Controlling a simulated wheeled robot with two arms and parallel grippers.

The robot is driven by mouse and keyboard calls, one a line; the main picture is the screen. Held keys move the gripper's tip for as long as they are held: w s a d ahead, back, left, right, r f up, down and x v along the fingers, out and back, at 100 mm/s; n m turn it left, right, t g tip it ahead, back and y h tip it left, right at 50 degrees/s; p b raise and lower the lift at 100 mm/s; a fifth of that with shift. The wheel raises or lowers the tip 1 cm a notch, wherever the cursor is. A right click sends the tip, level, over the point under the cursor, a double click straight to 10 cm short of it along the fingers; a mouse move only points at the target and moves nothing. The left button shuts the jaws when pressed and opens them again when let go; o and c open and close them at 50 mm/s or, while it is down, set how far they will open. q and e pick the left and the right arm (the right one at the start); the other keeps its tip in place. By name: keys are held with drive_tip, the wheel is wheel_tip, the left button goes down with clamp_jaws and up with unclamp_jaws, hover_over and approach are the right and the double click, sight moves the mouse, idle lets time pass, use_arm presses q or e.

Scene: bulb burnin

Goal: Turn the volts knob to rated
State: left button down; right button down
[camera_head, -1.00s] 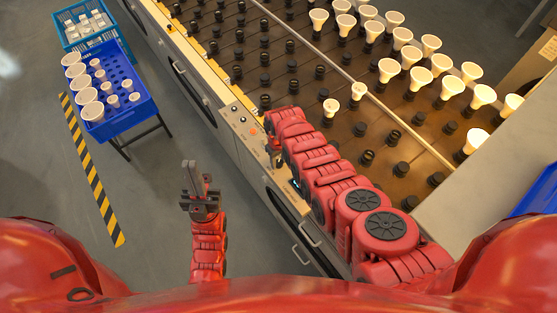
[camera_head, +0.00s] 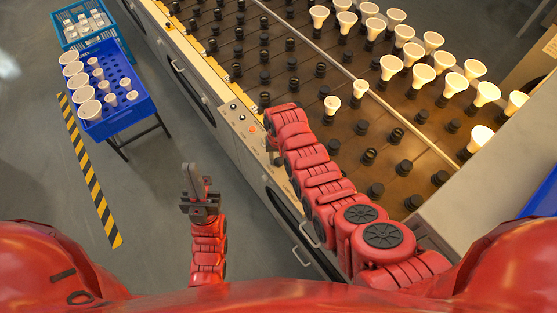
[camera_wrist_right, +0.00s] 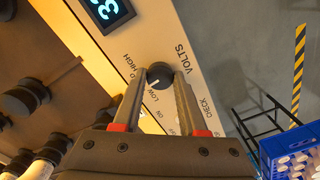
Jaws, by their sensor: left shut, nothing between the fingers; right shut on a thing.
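In the right wrist view, the round black volts knob (camera_wrist_right: 160,75) sits on the cream control panel (camera_wrist_right: 150,40), beside the printed word VOLTS. Its white pointer line aims down and slightly left, towards the LOW lettering. HIGH is printed to its left; the rated lettering is partly cut off or hidden. My right gripper (camera_wrist_right: 160,80) has its two fingertips closed on the sides of the knob. In the head view the right arm covers this gripper and the knob. My left gripper (camera_head: 194,168) is shut and empty, above the floor left of the machine.
A lit display (camera_wrist_right: 106,10) on the panel is cut off; a 3 shows. The rack (camera_head: 330,140) holds black sockets and several lit bulbs (camera_head: 420,75). A blue crate (camera_head: 125,118) of bulbs stands at left beside a striped floor line (camera_head: 92,175). Grey floor lies open between.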

drive_tip(key=shift+m, duration=0.6)
drive_tip(key=shift+c, duration=2.2)
unclamp_jaws()
drive_tip(key=shift+b, duration=0.3)
drive_tip(key=shift+r, duration=0.4)
wheel_tip(320, 180, up, 8)
drive_tip(key=shift+w+f+b, duration=0.15)
drive_tip(key=shift+f+b, duration=0.05)
drive_tip(key=shift+b, duration=0.9)
wheel_tip(320, 180, up, 9)
drive_tip(key=p, duration=0.8)
drive_tip(key=shift+p, duration=0.3)
